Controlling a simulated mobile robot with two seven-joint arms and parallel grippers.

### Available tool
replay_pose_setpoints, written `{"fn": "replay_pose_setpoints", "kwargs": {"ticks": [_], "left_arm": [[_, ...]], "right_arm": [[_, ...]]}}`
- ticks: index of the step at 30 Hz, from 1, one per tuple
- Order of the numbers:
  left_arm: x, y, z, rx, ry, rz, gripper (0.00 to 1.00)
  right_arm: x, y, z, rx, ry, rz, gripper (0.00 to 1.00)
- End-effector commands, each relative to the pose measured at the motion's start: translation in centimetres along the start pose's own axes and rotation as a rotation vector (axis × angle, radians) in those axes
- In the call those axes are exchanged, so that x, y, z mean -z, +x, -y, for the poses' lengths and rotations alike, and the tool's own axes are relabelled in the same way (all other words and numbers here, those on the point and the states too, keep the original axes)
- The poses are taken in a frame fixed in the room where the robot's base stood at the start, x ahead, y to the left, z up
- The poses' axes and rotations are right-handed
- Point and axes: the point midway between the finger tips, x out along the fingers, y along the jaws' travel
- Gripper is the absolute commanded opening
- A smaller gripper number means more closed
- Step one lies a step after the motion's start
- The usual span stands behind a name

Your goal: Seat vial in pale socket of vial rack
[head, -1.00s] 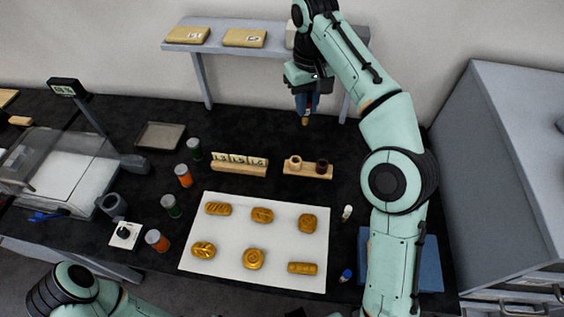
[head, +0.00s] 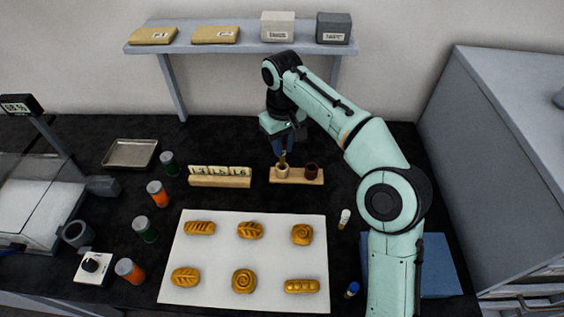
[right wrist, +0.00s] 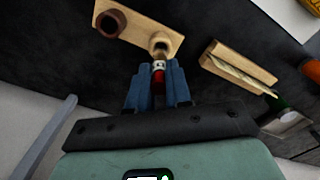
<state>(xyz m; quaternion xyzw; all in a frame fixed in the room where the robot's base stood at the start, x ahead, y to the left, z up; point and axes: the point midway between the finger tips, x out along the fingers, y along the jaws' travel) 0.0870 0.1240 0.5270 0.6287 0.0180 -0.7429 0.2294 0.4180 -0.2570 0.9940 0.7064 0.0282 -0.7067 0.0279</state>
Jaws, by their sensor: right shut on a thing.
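The vial rack (head: 313,180) is a light wooden block on the black bench, with a pale socket (head: 282,173) on its left and a dark brown socket (head: 311,171) on its right. My right gripper (head: 284,150) points down over the pale socket. Its blue fingers are shut on the vial (right wrist: 158,72), which shows red with a white part in the right wrist view. The vial's lower end is at or just above the pale socket's mouth (right wrist: 160,44); I cannot tell whether it has entered. The dark socket (right wrist: 109,22) looks empty. My left gripper is out of view.
A numbered wooden holder (head: 220,182) stands left of the rack. In front lies a white board (head: 216,259) with several gilt pieces. A white-capped vial (head: 345,217) and a blue-capped one (head: 352,289) are to its right. A shelf (head: 240,48) stands behind.

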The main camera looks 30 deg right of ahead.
Motion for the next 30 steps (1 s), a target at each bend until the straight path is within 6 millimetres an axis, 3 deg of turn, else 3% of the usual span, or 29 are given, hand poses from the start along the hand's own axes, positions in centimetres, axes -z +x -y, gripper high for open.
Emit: {"fn": "replay_pose_setpoints", "kwargs": {"ticks": [5, 12, 24, 25, 27, 30], "left_arm": [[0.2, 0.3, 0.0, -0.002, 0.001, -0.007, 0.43], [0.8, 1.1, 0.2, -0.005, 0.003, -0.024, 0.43], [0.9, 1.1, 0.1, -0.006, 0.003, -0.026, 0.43], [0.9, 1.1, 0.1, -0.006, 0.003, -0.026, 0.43], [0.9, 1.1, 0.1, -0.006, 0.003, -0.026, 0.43], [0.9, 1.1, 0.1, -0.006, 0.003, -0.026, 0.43]], "right_arm": [[0.0, 1.1, 0.0, 0.0, 0.001, 0.0, 0.0], [-0.1, 4.7, 0.0, 0.0, 0.001, 0.002, 0.0], [0.0, 5.1, 0.0, 0.0, 0.0, 0.0, 0.0], [0.0, 5.1, 0.0, 0.0, 0.0, -0.001, 0.25], [0.0, 5.1, 0.0, 0.0, 0.0, -0.001, 0.44], [0.0, 5.0, 0.0, 0.0, 0.0, 0.0, 0.44]]}}
